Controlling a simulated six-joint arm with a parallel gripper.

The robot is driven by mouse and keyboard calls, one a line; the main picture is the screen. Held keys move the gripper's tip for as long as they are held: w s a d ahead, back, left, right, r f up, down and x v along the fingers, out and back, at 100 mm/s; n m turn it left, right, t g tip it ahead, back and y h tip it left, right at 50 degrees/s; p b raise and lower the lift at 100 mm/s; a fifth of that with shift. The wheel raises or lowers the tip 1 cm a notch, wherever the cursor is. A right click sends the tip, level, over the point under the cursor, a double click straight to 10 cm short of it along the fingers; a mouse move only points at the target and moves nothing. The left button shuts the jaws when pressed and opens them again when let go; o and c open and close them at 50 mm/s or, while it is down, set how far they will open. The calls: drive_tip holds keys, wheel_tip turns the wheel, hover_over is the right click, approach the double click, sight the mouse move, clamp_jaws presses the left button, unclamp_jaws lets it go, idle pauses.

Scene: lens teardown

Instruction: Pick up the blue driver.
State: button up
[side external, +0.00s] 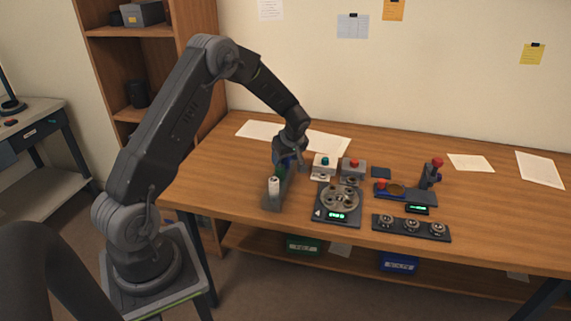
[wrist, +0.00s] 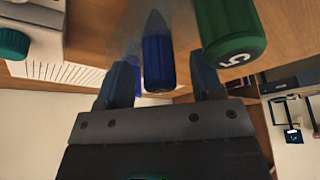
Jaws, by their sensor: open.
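The blue driver (wrist: 157,63) shows between the two fingers of my gripper (wrist: 162,72) in the wrist view, with a gap visible on each side. The fingers are open and not closed on it. In the side view, my gripper (side external: 288,154) hangs low over the back end of a grey rack (side external: 275,203). It largely hides the blue driver there. A green driver (wrist: 230,32), marked with a digit on its cap, stands close beside my right finger in the wrist view. A white-topped driver (side external: 273,186) stands at the rack's front end.
To the right of the rack are a box with a green button (side external: 325,160), a box with a red button (side external: 352,165) and a round turntable device (side external: 338,201). Papers lie behind the gripper.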

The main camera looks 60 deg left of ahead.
drive_tip(key=shift+a+f, duration=0.1)
drive_tip(key=shift+f, duration=0.05)
drive_tip(key=c, duration=1)
drive_tip(key=shift+o, duration=0.2)
